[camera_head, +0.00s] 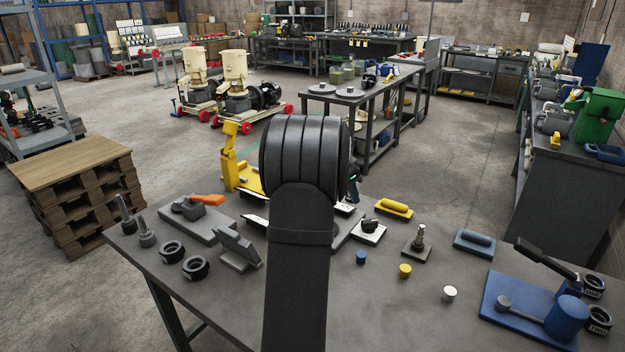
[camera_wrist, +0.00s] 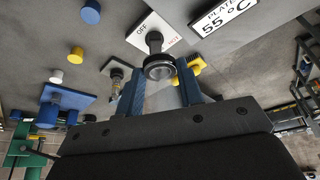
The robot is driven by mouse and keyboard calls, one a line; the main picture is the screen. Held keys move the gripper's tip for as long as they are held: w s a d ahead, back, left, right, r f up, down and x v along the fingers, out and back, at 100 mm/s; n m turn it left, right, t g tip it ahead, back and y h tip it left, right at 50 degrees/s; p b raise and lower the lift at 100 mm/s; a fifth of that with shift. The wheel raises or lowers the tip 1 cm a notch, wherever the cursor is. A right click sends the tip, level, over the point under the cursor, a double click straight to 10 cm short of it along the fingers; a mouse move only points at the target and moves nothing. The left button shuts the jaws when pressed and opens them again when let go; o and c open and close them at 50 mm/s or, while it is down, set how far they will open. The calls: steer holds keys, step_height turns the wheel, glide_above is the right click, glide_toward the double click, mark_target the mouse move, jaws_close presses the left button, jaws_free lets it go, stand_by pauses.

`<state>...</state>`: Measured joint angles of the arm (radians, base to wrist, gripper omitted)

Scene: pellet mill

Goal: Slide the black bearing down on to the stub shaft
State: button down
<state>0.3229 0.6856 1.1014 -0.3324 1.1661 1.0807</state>
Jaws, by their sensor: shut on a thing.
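My gripper (camera_wrist: 160,76) shows in the wrist view with its two blue fingers shut on the black bearing (camera_wrist: 158,67), a dark ring with a lighter inner rim. In the head view my own arm hides the gripper and the bearing. What I take to be the stub shaft (camera_head: 420,237) stands upright on a small dark base plate on the bench, right of my arm. It also shows in the wrist view (camera_wrist: 117,77), left of the fingers and apart from the bearing. The bearing's height above the bench cannot be told.
A black knob (camera_head: 369,226) stands on a white OFF/HOT plate beside my arm. Blue (camera_head: 361,257), yellow (camera_head: 405,270) and white (camera_head: 449,294) caps stand in front of the shaft. A blue press (camera_head: 566,318) is at right. Black rings (camera_head: 195,268) lie at left.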

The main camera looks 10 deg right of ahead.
steer(key=s+d+r+n, duration=0.1)
steer(key=s+d, duration=0.4)
steer(key=d, duration=0.4)
steer(key=s+d+r+n+t, duration=0.1)
steer(key=s+d+r, duration=0.1)
steer(key=s+d, duration=0.3)
steer(key=d, duration=0.4)
steer(key=shift+s+r, duration=0.3)
steer(key=shift+s, duration=0.1)
steer(key=shift+f, duration=0.1)
steer(key=shift+f, duration=2.9)
steer(key=shift+f, duration=0.4)
steer(key=shift+f, duration=0.15)
steer(key=shift+f, duration=0.25)
steer(key=shift+f, duration=0.1)
